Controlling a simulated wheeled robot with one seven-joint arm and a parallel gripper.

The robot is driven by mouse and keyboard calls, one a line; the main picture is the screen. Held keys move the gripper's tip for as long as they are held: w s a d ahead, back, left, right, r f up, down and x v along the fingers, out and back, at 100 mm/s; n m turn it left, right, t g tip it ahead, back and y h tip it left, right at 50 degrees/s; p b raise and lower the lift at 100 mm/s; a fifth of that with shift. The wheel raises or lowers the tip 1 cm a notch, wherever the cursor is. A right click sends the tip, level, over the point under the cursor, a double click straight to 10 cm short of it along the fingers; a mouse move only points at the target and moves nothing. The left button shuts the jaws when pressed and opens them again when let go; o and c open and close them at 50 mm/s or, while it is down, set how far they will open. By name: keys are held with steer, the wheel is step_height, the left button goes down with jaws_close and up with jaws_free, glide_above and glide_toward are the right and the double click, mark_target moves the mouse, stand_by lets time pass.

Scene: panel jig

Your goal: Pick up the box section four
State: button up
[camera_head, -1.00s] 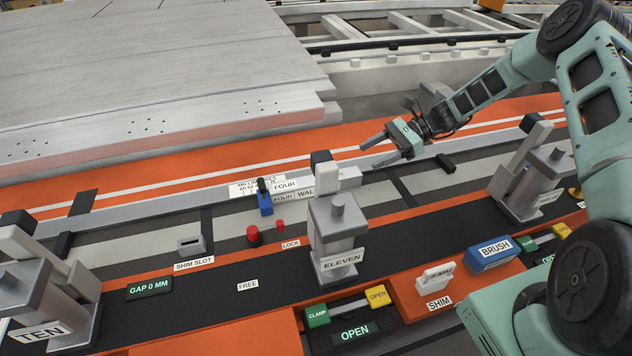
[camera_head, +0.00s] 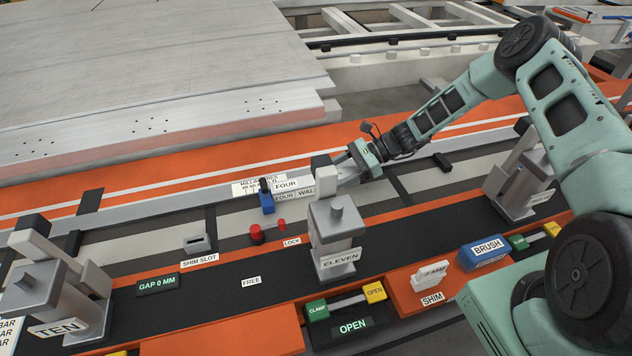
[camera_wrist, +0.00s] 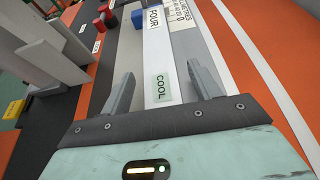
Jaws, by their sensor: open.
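Box section four is a pale grey-white bar with a FOUR label (camera_head: 286,185), lying behind clamp tower eleven (camera_head: 335,235) in the head view. The tower hides part of it. My gripper (camera_head: 343,170) is at the bar's right end in the head view. In the wrist view my gripper (camera_wrist: 160,74) is open, one finger on each side of the bar, with gaps showing. I cannot tell its exact height.
Tower eleven stands close to my gripper. A blue block (camera_head: 267,203) is by the bar's far end, and a red button (camera_head: 257,234) is nearby. Tower ten (camera_head: 55,300) is at the left. The orange strip (camera_head: 190,180) behind is clear.

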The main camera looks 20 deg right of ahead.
steer(key=c, duration=1.2)
steer(key=shift+c, duration=0.2)
